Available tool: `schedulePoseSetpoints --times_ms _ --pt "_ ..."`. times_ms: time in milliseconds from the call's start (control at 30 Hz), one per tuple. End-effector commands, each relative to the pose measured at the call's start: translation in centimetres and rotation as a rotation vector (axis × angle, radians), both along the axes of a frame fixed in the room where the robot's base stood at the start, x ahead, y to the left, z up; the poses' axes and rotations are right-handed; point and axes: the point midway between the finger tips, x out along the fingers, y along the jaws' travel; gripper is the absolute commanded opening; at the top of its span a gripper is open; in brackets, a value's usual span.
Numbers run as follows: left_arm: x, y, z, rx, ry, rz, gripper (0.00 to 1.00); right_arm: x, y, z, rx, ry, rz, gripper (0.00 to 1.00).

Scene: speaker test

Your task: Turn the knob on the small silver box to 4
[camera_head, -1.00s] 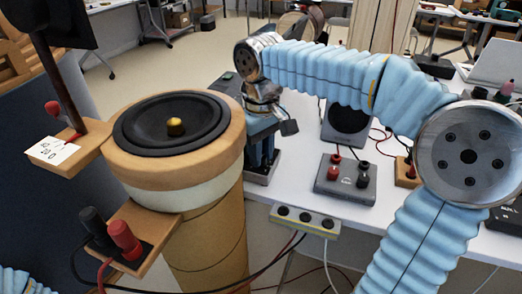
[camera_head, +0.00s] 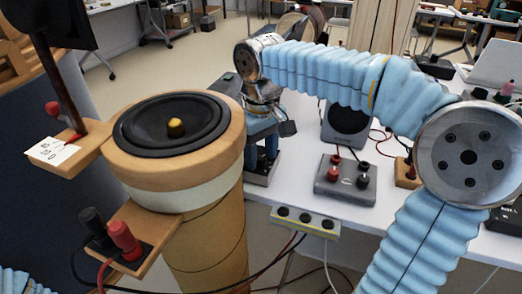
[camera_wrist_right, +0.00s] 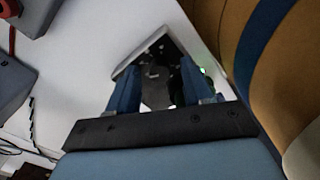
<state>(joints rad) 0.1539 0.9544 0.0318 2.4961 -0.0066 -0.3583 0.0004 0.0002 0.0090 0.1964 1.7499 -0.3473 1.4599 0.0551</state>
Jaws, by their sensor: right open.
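My right gripper (camera_head: 262,155) points down at the table edge, just behind the wooden speaker column. Its two blue fingers (camera_wrist_right: 159,72) are apart. Below them is the small silver box (camera_head: 258,179), partly hidden by the fingers and the column in the head view. In the right wrist view the box (camera_wrist_right: 128,52) shows a bright rim and a dark face between the fingers. The knob is not clear there, and its setting cannot be read. A green light (camera_wrist_right: 203,70) shows beside the right finger. My left gripper is out of view.
The speaker column (camera_head: 205,225) stands close in front of the right gripper. A grey box with red and black terminals (camera_head: 346,184) and a dark small speaker (camera_head: 345,125) stand on the white table. A strip with black sockets (camera_head: 305,220) hangs at the table edge.

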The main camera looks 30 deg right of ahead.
Motion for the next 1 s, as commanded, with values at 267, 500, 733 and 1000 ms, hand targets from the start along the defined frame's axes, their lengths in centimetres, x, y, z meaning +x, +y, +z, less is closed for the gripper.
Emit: schedulePoseSetpoints --times_ms 267,500,733,1000 --pt "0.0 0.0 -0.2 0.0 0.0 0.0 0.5 0.1 0.1 2.6 0.001 -0.004 0.001 0.5" --pt "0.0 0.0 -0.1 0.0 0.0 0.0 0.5 0.1 0.1 8.6 0.002 -0.005 0.001 0.5" --pt "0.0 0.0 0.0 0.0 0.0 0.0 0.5 0.1 0.0 12.7 0.001 -0.002 0.001 0.5" --pt "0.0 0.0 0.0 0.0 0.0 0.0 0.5 0.0 0.0 13.8 0.0 0.0 0.0 0.5"
